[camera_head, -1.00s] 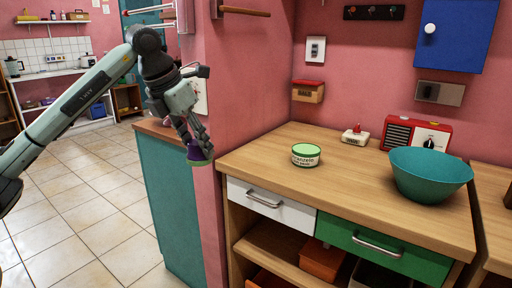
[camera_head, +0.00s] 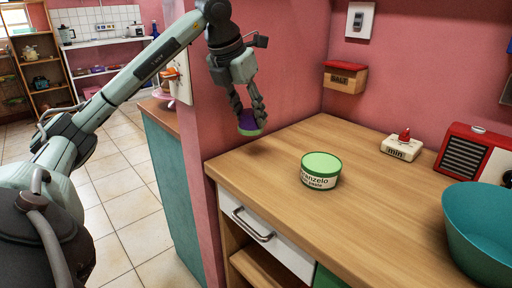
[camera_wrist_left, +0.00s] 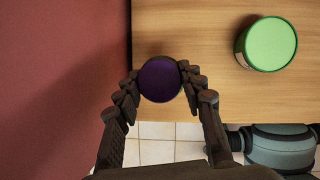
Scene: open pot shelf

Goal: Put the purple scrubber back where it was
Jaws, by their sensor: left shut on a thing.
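The purple scrubber (camera_head: 248,121) has a purple top and a green lower rim. My left gripper (camera_head: 250,112) is shut on it and holds it in the air over the left end of the wooden counter (camera_head: 290,152), close to the pink wall. In the left wrist view, the scrubber's round purple face (camera_wrist_left: 160,79) sits between the two fingertips of the gripper (camera_wrist_left: 159,82), with the counter's edge below it. My right gripper is not in view.
A green-lidded tub (camera_head: 321,170) stands on the counter, right of the scrubber; it also shows in the wrist view (camera_wrist_left: 268,44). A timer (camera_head: 401,147), a red radio (camera_head: 470,152) and a teal bowl (camera_head: 482,236) stand farther right. The counter's left end is clear.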

